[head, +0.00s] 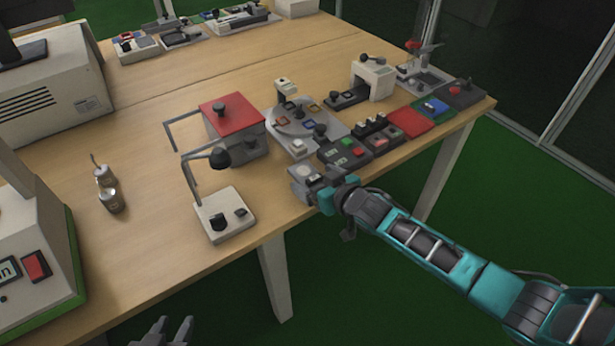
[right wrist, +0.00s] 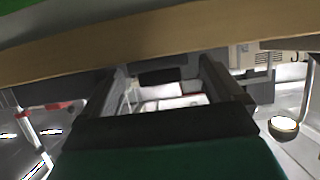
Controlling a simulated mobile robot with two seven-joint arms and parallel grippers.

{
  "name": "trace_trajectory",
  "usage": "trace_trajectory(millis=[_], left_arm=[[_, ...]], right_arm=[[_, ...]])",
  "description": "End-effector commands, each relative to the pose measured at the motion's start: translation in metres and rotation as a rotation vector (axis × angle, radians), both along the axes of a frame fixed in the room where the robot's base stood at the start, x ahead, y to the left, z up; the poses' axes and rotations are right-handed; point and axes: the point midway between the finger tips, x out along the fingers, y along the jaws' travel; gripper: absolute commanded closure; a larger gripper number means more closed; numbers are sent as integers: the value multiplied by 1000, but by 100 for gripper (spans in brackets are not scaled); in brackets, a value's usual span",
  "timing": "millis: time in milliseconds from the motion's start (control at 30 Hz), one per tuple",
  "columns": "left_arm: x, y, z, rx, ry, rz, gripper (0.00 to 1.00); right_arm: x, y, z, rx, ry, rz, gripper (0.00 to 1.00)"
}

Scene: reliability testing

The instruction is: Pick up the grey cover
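A small grey block with a pale top (head: 303,172) sits at the table's front edge; it may be the grey cover, but I cannot tell for certain. My right gripper (head: 324,190) is at its near right side, at the table edge, and hides part of it. I cannot tell whether they touch. In the right wrist view the dark fingers of my right gripper (right wrist: 165,85) stand apart, with no held thing visible between them. My left gripper (head: 173,325) is at the bottom of the head view, low in front of the table, with its fingers apart and empty.
Behind the block are a round grey station (head: 297,122), a red-topped box (head: 232,108) and a black button panel (head: 345,151). A white base with a dark lamp-like arm (head: 224,215) stands left.

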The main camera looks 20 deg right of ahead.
Motion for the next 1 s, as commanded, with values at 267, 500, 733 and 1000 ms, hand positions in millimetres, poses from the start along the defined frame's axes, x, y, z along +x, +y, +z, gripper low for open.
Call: trace_trajectory(millis=[267,500,733,1000], left_arm=[[0,0,0,0,-1,0,61],[0,0,1,0,-1,1,61],[1,0,1,0,-2,1,61],[1,0,4,0,-3,1,61]], right_arm=[[0,0,0,0,0,0,32],[0,0,0,0,0,0,55],[0,0,0,0,1,0,67],[0,-1,8,-1,-1,-1,67]])
